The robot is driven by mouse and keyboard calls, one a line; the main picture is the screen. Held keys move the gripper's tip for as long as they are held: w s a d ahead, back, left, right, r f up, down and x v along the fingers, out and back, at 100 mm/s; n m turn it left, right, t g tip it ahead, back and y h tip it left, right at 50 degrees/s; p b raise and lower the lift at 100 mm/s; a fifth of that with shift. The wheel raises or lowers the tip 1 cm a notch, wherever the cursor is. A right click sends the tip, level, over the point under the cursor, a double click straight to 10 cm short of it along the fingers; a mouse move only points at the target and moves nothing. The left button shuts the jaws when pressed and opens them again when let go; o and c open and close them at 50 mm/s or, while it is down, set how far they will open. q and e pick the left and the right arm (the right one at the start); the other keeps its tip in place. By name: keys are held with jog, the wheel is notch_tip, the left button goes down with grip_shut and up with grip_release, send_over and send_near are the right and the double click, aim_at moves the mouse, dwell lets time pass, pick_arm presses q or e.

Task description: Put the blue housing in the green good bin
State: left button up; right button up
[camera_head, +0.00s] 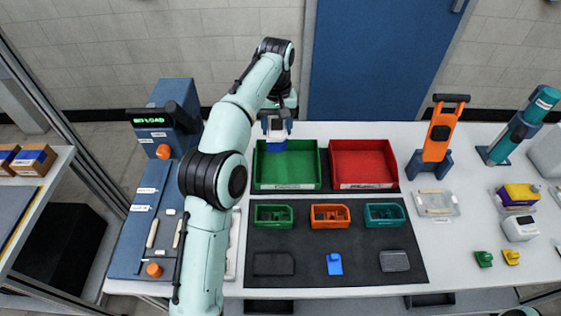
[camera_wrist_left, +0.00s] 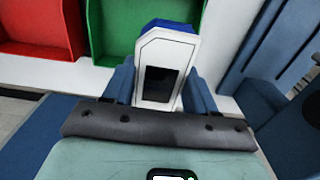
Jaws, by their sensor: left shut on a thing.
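The blue housing (camera_head: 276,146) has a blue end and a white face with a dark window. My left gripper (camera_head: 276,122) is shut on it, and in the wrist view the housing (camera_wrist_left: 166,55) sits between the two blue fingers. The green good bin (camera_head: 287,186) stands on the table and looks empty. In the head view the housing overlaps the bin's back left rim; its height above the bin is hard to tell. The wrist view shows the green bin (camera_wrist_left: 108,35) just left of the housing. My right gripper is not in view.
A red bin (camera_head: 363,185) stands right beside the green one. A dark mat in front holds small green, orange and teal trays and a small blue part (camera_head: 334,264). A blue machine (camera_head: 170,125) with a green display stands left. An orange-handled fixture (camera_head: 436,140) stands right.

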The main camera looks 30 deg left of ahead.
pick_arm(q)
jog(key=shift+f+b, duration=1.85)
jog(key=shift+f, duration=4.85)
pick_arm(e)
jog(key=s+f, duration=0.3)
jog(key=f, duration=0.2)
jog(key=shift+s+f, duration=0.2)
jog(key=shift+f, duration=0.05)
pick_arm(q)
jog(key=shift+w, duration=0.1)
jog(key=o, duration=1)
jog(key=shift+f, duration=0.2)
jog(key=o, duration=0.4)
jog(key=shift+r, duration=0.15)
notch_tip(320, 180, up, 12)
jog(key=p, duration=0.4)
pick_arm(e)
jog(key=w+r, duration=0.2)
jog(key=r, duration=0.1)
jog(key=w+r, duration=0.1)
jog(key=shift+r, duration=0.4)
